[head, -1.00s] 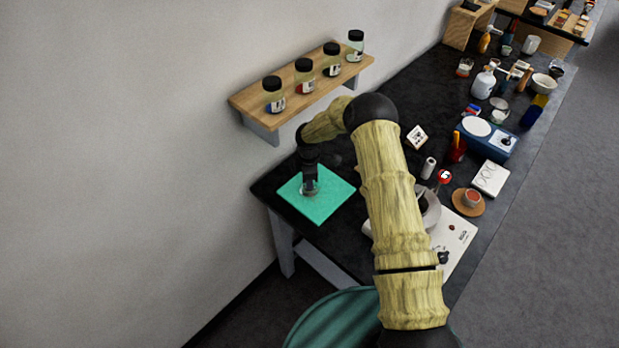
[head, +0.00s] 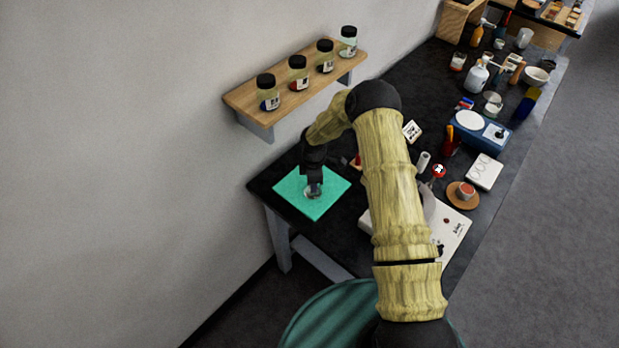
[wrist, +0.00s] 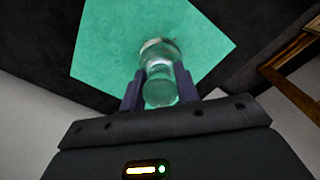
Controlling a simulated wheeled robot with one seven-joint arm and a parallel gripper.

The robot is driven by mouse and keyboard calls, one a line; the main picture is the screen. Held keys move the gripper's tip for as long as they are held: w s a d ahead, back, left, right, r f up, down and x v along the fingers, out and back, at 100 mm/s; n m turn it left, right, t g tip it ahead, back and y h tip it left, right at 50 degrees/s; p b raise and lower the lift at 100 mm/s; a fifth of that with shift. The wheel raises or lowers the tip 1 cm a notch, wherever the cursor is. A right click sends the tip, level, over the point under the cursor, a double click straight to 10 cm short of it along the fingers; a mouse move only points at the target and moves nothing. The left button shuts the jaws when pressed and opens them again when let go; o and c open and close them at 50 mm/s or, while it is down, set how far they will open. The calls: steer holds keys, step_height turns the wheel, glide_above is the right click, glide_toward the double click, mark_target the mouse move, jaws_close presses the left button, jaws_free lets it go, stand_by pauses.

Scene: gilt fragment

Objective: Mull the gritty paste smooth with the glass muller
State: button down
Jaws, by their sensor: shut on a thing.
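The glass muller (wrist: 160,90) is clear and shows between the two fingers of my gripper (wrist: 159,88) in the wrist view. My gripper is shut on it. In the head view my gripper (head: 313,180) points down over the green slab (head: 325,203), and the muller's glass foot (head: 313,191) shows at its tip, on or just above the slab. The slab also fills the upper middle of the wrist view (wrist: 105,45). A small brownish patch, perhaps the paste (wrist: 152,43), shows at the muller's far end. Its texture is too small to tell.
A wooden shelf (head: 300,95) with several black-lidded jars is on the wall behind the slab. To the right, the dark bench holds a blue device (head: 481,132), a round coaster with a small cup (head: 463,195) and many bottles. Bare bench borders the slab.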

steer(key=shift+s+d+f, duration=0.15)
steer(key=shift+s+d, duration=0.55)
steer(key=shift+s, duration=0.05)
steer(key=shift+s+d+f, duration=0.15)
steer(key=shift+s+d, duration=0.55)
steer(key=shift+s, duration=0.05)
steer(key=shift+r, duration=0.1)
steer(key=shift+w+a+b, duration=0.65)
steer(key=shift+w+a, duration=0.55)
steer(key=shift+w, duration=0.1)
steer(key=shift+w+a+r, duration=0.2)
steer(key=shift+w+a, duration=0.05)
steer(key=shift+w, duration=0.1)
